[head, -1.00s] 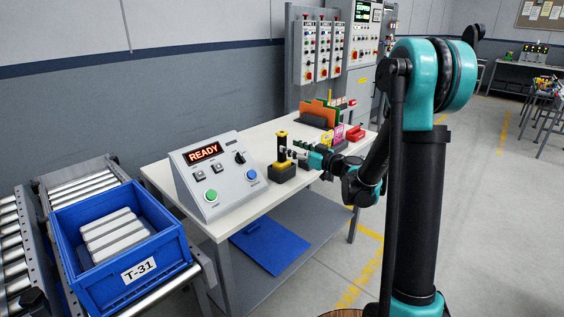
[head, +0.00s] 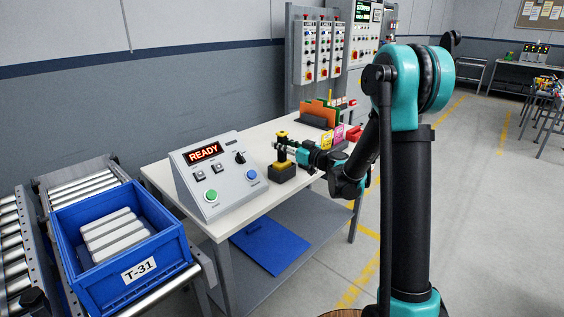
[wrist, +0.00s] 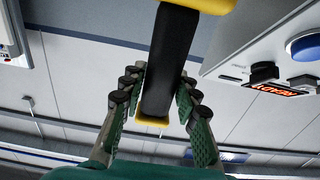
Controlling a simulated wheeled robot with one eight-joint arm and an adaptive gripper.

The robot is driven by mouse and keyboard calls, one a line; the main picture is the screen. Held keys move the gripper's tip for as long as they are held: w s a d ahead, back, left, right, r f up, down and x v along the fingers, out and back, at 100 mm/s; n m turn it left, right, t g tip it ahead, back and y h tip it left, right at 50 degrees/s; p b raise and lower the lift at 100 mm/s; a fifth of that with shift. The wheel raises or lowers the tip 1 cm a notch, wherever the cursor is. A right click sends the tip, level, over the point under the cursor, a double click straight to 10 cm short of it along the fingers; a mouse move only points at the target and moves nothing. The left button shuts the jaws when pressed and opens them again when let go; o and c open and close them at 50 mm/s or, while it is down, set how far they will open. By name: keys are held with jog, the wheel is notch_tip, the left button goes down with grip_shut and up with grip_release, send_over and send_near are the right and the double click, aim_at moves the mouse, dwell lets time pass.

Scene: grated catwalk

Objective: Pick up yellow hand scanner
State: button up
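The yellow hand scanner (head: 282,147) stands upright in its dark stand on the white table, to the right of the control panel. Its handle is black with yellow ends. In the wrist view the black handle (wrist: 170,65) runs between my fingers. My gripper (head: 293,152) reaches it from the right. The far contact side is hidden.
The sloped READY control panel (head: 215,178) stands close to the left of the scanner. Pink and yellow cards (head: 330,138) and an orange organiser (head: 318,112) stand behind my gripper. A blue crate (head: 75,225) sits on rollers at left.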

grip_shut()
